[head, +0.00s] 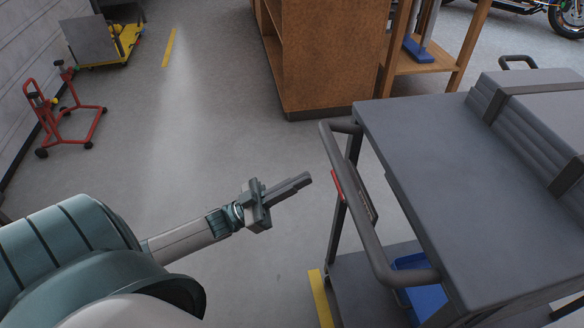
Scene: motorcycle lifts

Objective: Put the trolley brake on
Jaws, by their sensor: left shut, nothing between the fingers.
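The grey trolley (420,140) stands at the right, with a bent dark push handle (362,222) on its left end. A red bar (337,186) shows beside the handle, next to a dark plate; I cannot tell for sure whether it is the brake or how it is set. My left gripper (300,182) is shut and empty, in the air left of the handle and apart from it, fingers pointing toward the red bar. The trolley's wheels are hidden. My right gripper is not in view.
A grey case (540,110) lies on the trolley's top and a blue bin (420,290) sits on its lower shelf. A wooden cabinet (330,60) stands behind. A red stand (72,120) is at the far left. Floor between is clear.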

